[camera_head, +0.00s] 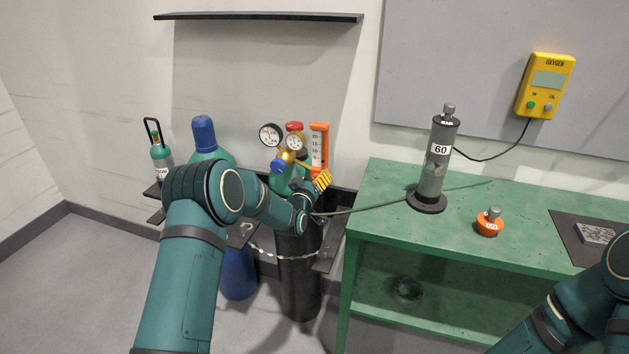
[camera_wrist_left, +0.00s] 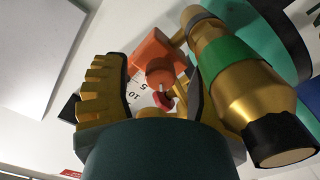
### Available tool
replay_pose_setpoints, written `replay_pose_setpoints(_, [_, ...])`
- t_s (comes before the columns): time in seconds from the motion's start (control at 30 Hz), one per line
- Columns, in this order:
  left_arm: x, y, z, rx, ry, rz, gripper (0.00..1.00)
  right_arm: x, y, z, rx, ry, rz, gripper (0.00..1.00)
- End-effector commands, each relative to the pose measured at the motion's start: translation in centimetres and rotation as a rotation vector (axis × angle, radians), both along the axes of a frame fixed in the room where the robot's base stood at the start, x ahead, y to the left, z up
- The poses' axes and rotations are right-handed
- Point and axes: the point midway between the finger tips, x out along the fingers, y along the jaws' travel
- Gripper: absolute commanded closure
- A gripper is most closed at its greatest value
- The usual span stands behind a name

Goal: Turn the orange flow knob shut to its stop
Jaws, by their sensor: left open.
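The orange flowmeter (camera_head: 319,140) with a white scale stands upright by the regulator, right of two round gauges. My left gripper (camera_head: 322,181) is just below it, its yellow fingers partly covering its lower end. In the left wrist view, an orange block-like part (camera_wrist_left: 158,58) shows between the open fingers of my left gripper (camera_wrist_left: 155,78), beside the white scale. A small red part (camera_wrist_left: 164,100) also lies between the fingers. I cannot tell which orange part is the flow knob, or whether the fingers touch it. My right gripper is out of view.
The brass regulator (camera_head: 287,158) with a blue end is close to my left gripper; a large brass fitting (camera_wrist_left: 245,85) fills the right of the wrist view. A green bench (camera_head: 385,190) holds a grey cylinder marked 60 (camera_head: 436,160) and an orange-based piece (camera_head: 489,224).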

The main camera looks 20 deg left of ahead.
Motion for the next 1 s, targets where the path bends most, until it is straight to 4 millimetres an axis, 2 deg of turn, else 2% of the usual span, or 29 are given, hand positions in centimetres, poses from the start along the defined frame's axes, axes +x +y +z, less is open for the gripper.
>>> replay_pose_setpoints(0.13, [-0.01,0.01,0.01,0.0,0.0,0.0,0.39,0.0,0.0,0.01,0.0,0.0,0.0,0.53])
replay_pose_setpoints(0.27, [-0.02,0.01,0.0,0.0,0.0,0.0,0.85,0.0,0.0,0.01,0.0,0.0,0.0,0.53])
replay_pose_setpoints(0.3, [-0.02,0.01,0.0,0.0,0.0,0.0,0.99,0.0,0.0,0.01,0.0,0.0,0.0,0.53])
replay_pose_setpoints(0.73, [0.0,0.04,0.11,0.02,-0.003,0.0,1.0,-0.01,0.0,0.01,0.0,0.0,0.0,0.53])
replay_pose_setpoints(1.0, [0.01,0.04,0.17,0.153,-0.009,0.001,1.0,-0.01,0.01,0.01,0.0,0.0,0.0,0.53])
